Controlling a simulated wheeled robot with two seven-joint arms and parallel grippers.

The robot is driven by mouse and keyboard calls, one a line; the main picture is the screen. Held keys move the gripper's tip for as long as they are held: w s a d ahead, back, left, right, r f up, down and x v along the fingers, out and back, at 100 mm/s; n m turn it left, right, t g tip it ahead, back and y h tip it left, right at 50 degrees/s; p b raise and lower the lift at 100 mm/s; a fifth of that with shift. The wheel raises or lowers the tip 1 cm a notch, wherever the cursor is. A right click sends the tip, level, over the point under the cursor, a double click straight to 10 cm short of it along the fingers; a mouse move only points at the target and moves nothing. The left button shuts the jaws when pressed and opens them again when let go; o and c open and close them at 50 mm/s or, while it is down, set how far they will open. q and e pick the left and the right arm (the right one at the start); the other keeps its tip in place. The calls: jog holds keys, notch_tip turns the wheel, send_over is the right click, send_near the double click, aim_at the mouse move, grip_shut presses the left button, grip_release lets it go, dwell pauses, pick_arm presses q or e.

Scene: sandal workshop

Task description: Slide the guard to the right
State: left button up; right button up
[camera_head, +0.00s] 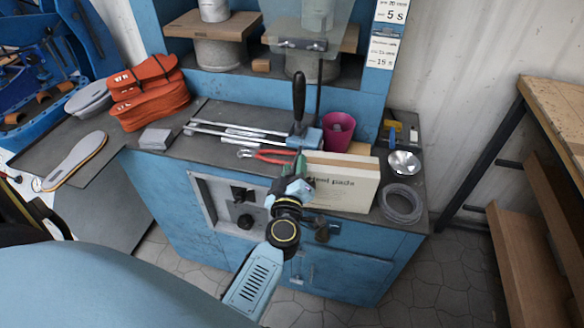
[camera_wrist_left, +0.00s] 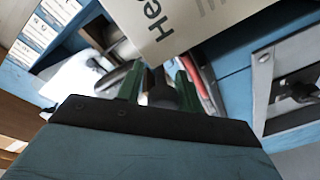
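The guard looks like the clear panel (camera_head: 340,32) with a dark horizontal bar (camera_head: 303,44), in front of the blue machine's opening in the head view. My left gripper (camera_head: 299,164) is below and nearer than the panel, above the cabinet's front edge, beside the heel pads box. In the left wrist view its two green fingers (camera_wrist_left: 158,88) stand apart. A dark rounded thing shows between them; I cannot tell whether they touch it. The guard is not clearly identifiable in that view. My right gripper is not in view.
The heel pads box (camera_head: 343,183) stands right of the gripper. Orange sandal parts (camera_head: 147,90) are at left. A metal bowl (camera_head: 404,163) is at right.

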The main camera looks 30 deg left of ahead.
pick_arm(q)
jog(key=shift+o, duration=1.2)
jog(key=shift+d, duration=0.15)
jog(key=shift+s, duration=0.1)
jog(key=v, duration=1.3)
jog(key=d+f+m+g+h, duration=0.1)
jog(key=d+f+m+h, duration=0.5)
jog(key=f, duration=0.7)
jog(key=s+d+f+m+g+h, duration=0.1)
jog(key=s+f+m+g+h, duration=0.15)
jog(key=s+f, duration=0.4)
jog(key=s+d+f+m+g+h, duration=0.1)
jog(key=s+f+m+g, duration=0.25)
jog(key=f, duration=0.65)
jog(key=s+a+f+m+g, duration=0.1)
jog(key=s+a+f+g, duration=0.1)
jog(key=s+a+f, duration=0.2)
jog(key=s+a+f+m+g+y, duration=0.1)
jog(key=s+a+f+m+g, duration=0.1)
jog(key=s, duration=0.9)
jog(key=s+a+f+m+g+y, duration=0.1)
jog(key=s+a+f+g, duration=0.3)
jog(key=s+f, duration=0.3)
jog(key=shift+s+a+f+m, duration=0.35)
jog(key=shift+a+f+m, duration=0.05)
jog(key=shift+a+f, duration=0.45)
